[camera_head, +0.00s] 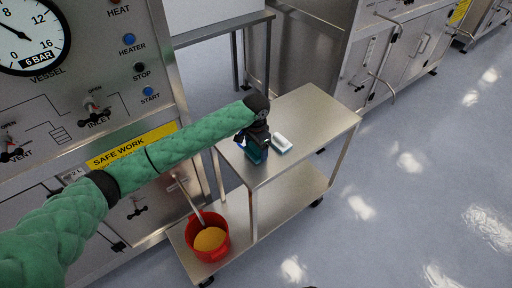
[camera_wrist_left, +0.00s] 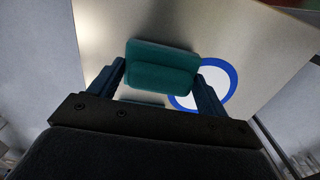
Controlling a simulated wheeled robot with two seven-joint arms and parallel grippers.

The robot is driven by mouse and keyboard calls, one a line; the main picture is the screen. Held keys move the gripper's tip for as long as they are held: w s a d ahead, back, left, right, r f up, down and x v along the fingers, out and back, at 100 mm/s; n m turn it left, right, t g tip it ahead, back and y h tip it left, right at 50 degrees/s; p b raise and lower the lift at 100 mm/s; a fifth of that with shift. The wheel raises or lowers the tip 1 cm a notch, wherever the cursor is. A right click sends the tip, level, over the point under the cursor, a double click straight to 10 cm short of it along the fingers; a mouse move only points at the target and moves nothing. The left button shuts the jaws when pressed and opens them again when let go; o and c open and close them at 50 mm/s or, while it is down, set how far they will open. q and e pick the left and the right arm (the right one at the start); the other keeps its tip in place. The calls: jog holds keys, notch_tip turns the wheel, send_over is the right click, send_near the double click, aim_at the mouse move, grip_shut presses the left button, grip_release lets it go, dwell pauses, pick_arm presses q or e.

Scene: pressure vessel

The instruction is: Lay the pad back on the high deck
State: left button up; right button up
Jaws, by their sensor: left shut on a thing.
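My left gripper (camera_head: 255,148) is over the near-left part of the trolley's steel high deck (camera_head: 312,115). It is shut on a teal pad (camera_wrist_left: 160,65), which sits between the two fingers in the left wrist view. In the head view a teal part of the pad (camera_head: 257,156) shows just below the gripper; the rest is hidden by it. I cannot tell whether the pad touches the deck. My right gripper is out of view.
A white disc with a blue rim (camera_wrist_left: 232,75) shows on the deck, partly behind a finger. A red bucket with yellow contents (camera_head: 210,239) stands on the trolley's lower shelf. The vessel panel (camera_head: 90,90) is at left. The deck's far right part is clear.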

pick_arm(q)
jog(key=shift+o, duration=0.2)
jog(key=shift+f, duration=0.6)
jog(key=o, duration=0.9)
jog(key=shift+o, duration=0.2)
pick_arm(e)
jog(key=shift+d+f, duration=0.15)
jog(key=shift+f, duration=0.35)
pick_arm(q)
jog(key=shift+r, duration=0.5)
notch_tip(320, 180, up, 11)
jog(key=b, duration=0.3)
jog(key=shift+b, duration=0.3)
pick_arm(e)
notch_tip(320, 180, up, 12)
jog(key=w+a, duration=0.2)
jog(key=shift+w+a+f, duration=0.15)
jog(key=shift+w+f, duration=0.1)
